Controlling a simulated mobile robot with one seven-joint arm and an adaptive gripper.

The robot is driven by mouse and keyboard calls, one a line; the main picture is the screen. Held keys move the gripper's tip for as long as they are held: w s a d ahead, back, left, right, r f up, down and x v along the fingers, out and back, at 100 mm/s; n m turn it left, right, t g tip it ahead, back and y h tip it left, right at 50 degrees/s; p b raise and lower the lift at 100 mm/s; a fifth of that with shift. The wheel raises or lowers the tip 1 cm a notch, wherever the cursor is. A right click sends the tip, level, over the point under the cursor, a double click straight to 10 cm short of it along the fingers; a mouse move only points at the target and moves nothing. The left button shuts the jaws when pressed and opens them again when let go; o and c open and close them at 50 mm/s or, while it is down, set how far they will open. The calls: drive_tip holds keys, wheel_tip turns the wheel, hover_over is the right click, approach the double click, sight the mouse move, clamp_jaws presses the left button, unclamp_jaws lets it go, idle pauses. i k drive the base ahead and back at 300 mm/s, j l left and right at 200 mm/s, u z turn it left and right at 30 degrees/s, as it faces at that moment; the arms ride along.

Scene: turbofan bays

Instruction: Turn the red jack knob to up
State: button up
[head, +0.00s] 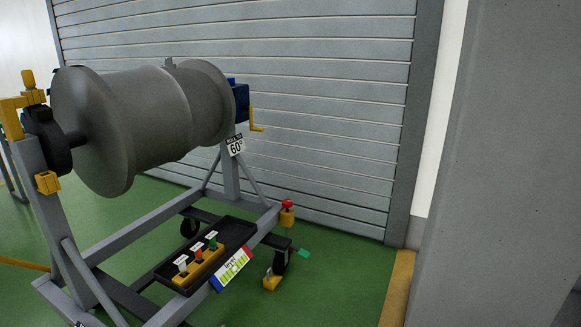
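Two red-topped controls show on the grey engine stand (209,217). A red knob (197,253) is the middle one of three on a yellow block (203,265), between a white knob (181,263) and a green knob (212,240). Each has a small label too small to read. A round red knob (287,204) sits on a yellow post (287,218) at the stand's far right corner. I cannot tell which is the jack knob, nor their set positions. My gripper is not in view.
A large grey spool-shaped body (150,120) hangs on the stand. A black tray (235,233) holds the knob block, beside a coloured level sign (232,268). A grey pillar (500,170) fills the right.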

sight(287, 202)
drive_tip(key=i+l+u, duration=0.3)
drive_tip(key=i+l, duration=1.8)
drive_tip(key=i, duration=0.25)
drive_tip(key=i+l, duration=0.1)
drive_tip(key=i, duration=0.35)
drive_tip(key=i+l, duration=0.15)
drive_tip(key=i, duration=0.25)
drive_tip(key=j+u, duration=0.05)
